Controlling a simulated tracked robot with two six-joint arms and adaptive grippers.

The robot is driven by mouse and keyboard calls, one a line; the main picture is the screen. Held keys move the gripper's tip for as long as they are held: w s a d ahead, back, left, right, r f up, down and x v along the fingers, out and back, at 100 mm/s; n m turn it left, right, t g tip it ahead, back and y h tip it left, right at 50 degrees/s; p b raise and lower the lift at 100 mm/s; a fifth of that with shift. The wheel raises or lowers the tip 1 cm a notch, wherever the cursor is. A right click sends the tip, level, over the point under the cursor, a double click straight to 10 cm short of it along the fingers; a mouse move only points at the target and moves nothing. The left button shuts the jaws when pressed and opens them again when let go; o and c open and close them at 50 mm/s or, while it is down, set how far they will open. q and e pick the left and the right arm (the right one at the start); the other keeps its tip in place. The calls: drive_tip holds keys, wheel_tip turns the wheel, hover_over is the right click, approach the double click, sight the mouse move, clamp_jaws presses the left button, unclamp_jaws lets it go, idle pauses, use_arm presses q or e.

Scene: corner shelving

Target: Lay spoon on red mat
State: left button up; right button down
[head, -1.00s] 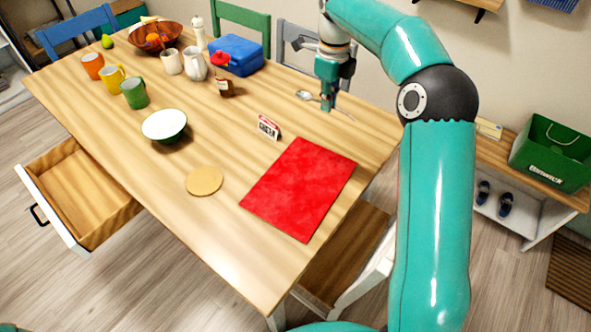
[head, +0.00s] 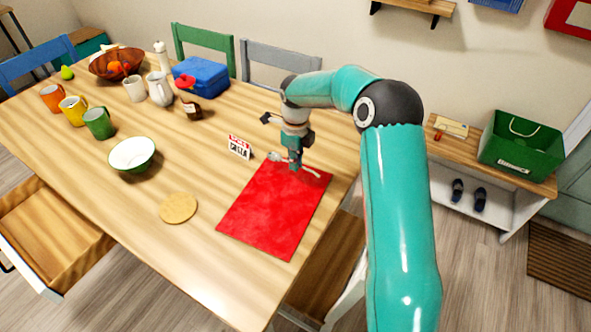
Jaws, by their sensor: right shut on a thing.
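The red mat (head: 270,215) lies flat on the wooden table near its right edge. My right gripper (head: 295,166) points down over the far edge of the mat. It is shut on the silver spoon (head: 275,156). The bowl end of the spoon shows left of the fingers and the handle shows to their right, over the mat's far edge. The fingers hide the spoon's middle. I cannot tell whether the spoon touches the mat. My left gripper is not in view.
A small sign (head: 239,147) stands just left of the mat's far corner. A round tan coaster (head: 178,208) and a white-green bowl (head: 132,154) lie further left. Mugs, a jug and a blue box (head: 201,77) stand further back. An open drawer (head: 50,240) juts out at left.

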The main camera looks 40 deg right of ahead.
sight(296, 177)
drive_tip(key=shift+f, duration=1.9)
drive_tip(key=c, duration=1.3)
unclamp_jaws()
drive_tip(key=shift+o, duration=0.2)
wheel_tip(296, 177, up, 11)
drive_tip(key=shift+r, duration=0.55)
drive_tip(key=shift+s, duration=0.1)
